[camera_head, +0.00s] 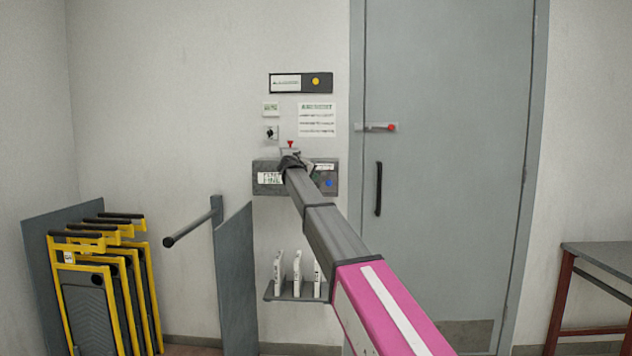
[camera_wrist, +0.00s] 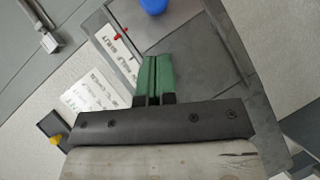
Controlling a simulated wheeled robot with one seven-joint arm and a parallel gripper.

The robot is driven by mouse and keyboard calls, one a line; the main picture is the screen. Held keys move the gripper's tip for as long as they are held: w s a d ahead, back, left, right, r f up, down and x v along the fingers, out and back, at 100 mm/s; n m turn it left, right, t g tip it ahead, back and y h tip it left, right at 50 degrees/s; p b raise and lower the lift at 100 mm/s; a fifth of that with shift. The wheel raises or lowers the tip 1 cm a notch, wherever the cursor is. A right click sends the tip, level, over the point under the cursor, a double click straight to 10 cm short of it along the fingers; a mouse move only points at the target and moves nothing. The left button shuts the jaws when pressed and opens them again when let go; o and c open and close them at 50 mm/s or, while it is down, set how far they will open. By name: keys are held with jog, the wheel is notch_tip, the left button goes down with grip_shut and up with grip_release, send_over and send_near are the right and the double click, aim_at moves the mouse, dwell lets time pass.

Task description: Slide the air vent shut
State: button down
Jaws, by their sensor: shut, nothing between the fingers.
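A dark panel (camera_head: 322,90) with a white label and a round yellow knob (camera_head: 315,81) at its right end is high on the wall. It looks like the air vent, but I cannot read its label. The yellow knob also shows at the lower left of the wrist view (camera_wrist: 56,141). My gripper (camera_head: 290,160) is in front of the grey wall box, below the panel and apart from it. In the wrist view its green fingers (camera_wrist: 155,80) are shut together and empty. My arm hides part of the box.
The grey wall box (camera_head: 262,186) carries a blue knob (camera_head: 329,183). A printed sign (camera_head: 317,120) hangs above it. A grey door (camera_head: 450,180) with a red-ended latch (camera_head: 390,127) is at right. A shelf (camera_head: 285,298) sits below. Yellow folding frames (camera_head: 130,285) stand at left.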

jog(key=v, duration=0.9)
jog(key=shift+s, duration=0.25)
jog(key=s+d+f+m+g+y, duration=0.15)
jog(key=s+d+f, duration=0.4)
jog(key=f, duration=0.65)
jog(key=s+d+f+g, duration=0.35)
jog(key=d+f, duration=0.35)
jog(key=f, duration=0.5)
jog(key=s+d+f+m+g+y, duration=0.1)
jog(key=s+d+f, duration=0.5)
jog(key=f, duration=0.6)
jog(key=s+d+f+m+g+y, duration=0.1)
jog(key=s+d+f+g, duration=0.1)
jog(key=s+f, duration=0.5)
jog(key=s+d+f+m+g+y, duration=0.2)
jog(key=s+d+f, duration=0.2)
jog(key=s, duration=0.9)
jog(key=s+d+f+m+g+y, duration=0.1)
jog(key=s+d+f, duration=0.3)
jog(key=s+f, duration=0.6)
jog(key=shift+f+m+g+y, duration=0.35)
jog(key=shift+f+g+y, duration=0.15)
jog(key=shift+f+y, duration=0.2)
